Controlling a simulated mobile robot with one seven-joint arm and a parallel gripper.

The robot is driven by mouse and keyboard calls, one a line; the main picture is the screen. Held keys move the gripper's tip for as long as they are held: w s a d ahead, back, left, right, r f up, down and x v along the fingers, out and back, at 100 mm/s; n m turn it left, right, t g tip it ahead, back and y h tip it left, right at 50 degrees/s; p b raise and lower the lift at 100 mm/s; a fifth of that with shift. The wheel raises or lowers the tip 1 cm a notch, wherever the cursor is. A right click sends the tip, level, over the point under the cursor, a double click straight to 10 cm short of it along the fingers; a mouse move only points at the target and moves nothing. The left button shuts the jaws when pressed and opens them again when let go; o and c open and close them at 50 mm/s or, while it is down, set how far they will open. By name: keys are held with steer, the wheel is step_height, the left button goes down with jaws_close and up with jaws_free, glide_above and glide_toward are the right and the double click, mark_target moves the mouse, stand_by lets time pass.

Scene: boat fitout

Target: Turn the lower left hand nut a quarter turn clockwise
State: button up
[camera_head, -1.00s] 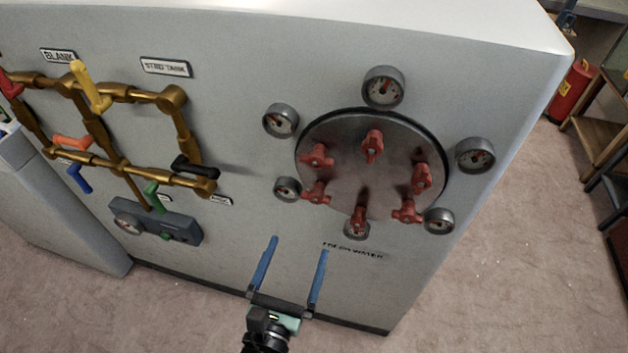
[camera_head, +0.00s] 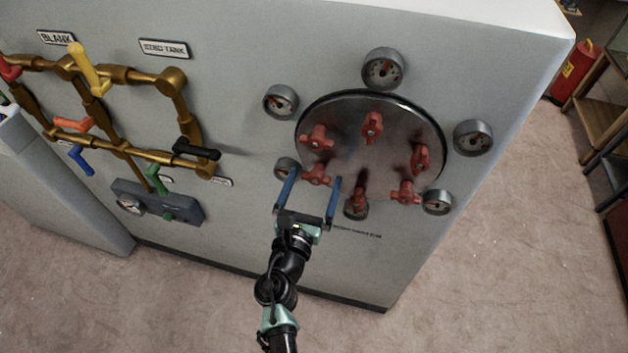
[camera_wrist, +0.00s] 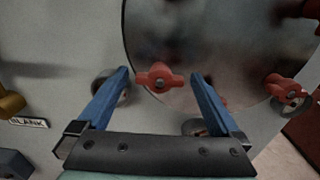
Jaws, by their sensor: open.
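The lower left red nut (camera_head: 317,174) sits on the round metal plate (camera_head: 395,160) on the grey wall. It has two wings, lying roughly level in the wrist view (camera_wrist: 160,77). My gripper (camera_head: 315,178) is open, its two blue fingers one on each side of this nut. In the wrist view my gripper (camera_wrist: 158,78) shows a gap between each finger and the wings. I cannot tell whether the fingertips reach the nut's depth. The left finger partly covers a gauge (camera_head: 284,167) beside the nut.
Other red nuts ring the plate, with the bottom nut (camera_head: 358,199) just right of my right finger. Gauges surround the plate, one at the bottom (camera_head: 356,211). Brass pipes with coloured handles (camera_head: 196,149) are at left. The wall below is mostly clear.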

steer(key=shift+w, duration=0.15)
steer(key=shift+c, duration=0.2)
steer(key=c, duration=1.3)
steer(key=shift+o, duration=0.2)
steer(key=m+b, duration=0.3)
steer(key=m, duration=0.1)
steer(key=shift+f, duration=0.2)
steer(key=m+b, duration=0.3)
steer(key=m, duration=0.2)
steer(key=shift+d+b, duration=0.15)
steer(key=shift+b, duration=0.2)
steer(key=m+b, duration=0.3)
steer(key=m, duration=0.2)
steer(key=shift+f+m+b, duration=0.15)
steer(key=shift+m+b, duration=0.2)
steer(key=shift+m, duration=0.05)
steer(key=shift+m+b, duration=1.2)
steer(key=shift+m, duration=0.6)
